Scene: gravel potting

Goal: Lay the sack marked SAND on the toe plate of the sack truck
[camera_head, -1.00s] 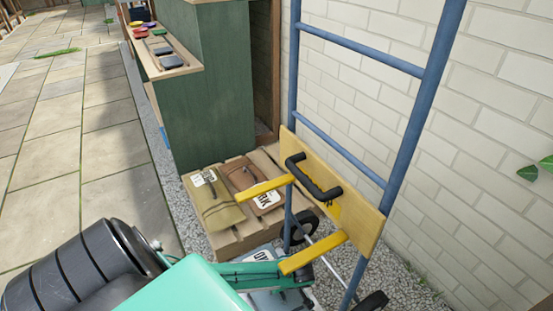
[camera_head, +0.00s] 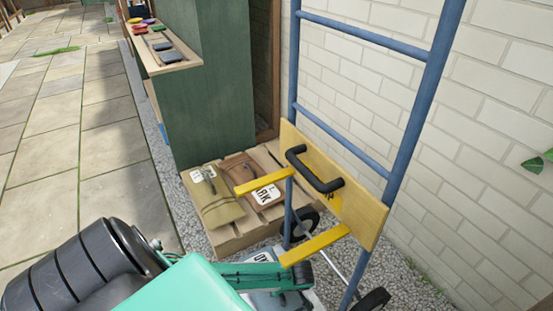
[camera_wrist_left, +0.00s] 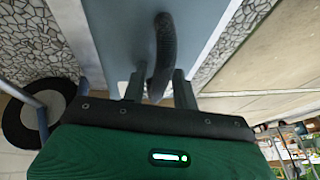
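The sack truck (camera_head: 407,125) stands upright with a blue tube frame; its toe plate cannot be made out. A grey-blue sack (camera_head: 262,300) with a partly hidden white label (camera_head: 263,257) lies low beside the truck; I cannot read the whole word. In the left wrist view, its surface (camera_wrist_left: 125,45) carries a black handle (camera_wrist_left: 165,45). My left gripper (camera_wrist_left: 158,75) has this handle between narrowly spaced fingers and seems shut on it. In the head view my left arm largely covers the sack. My right gripper is not in view.
A wooden pallet (camera_head: 235,240) holds an olive sack (camera_head: 220,208) and a brown sack (camera_head: 240,172). The truck has a yellow board (camera_head: 360,210), yellow arms (camera_head: 315,245) and black wheels (camera_head: 373,300). A green cabinet (camera_head: 215,120) and brick wall (camera_head: 490,140) stand close behind.

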